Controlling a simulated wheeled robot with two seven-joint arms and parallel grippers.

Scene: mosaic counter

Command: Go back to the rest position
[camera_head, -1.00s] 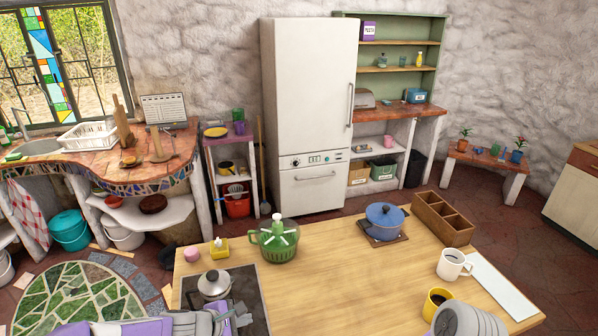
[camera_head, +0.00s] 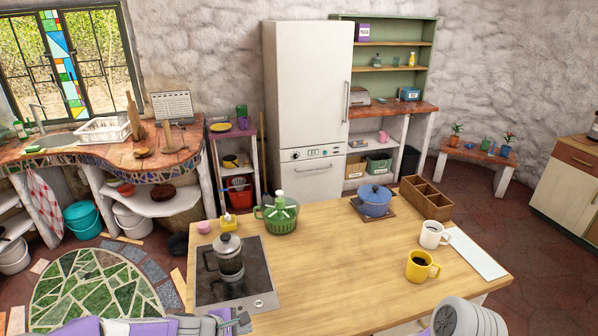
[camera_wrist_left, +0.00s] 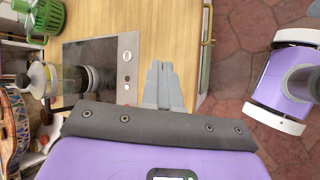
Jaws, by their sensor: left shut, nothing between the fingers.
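My left arm comes in along the bottom left of the head view. My left gripper (camera_head: 240,322) is at the table's near edge, just below the black cooktop (camera_head: 262,262). In the left wrist view the gripper (camera_wrist_left: 163,70) has its fingers together, with nothing between them, beside the cooktop (camera_wrist_left: 128,92). A French press (camera_head: 230,258) stands upright on the cooktop, apart from the gripper; it also shows in the left wrist view (camera_wrist_left: 72,80). A grey part of my body shows at the bottom right of the head view. My right gripper is not in view.
The wooden table (camera_head: 340,270) holds a green basket (camera_head: 282,218), a blue pot (camera_head: 374,203), a wooden box (camera_head: 427,198), a white mug (camera_head: 433,235) and a yellow mug (camera_head: 421,267). The table's middle front is clear.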

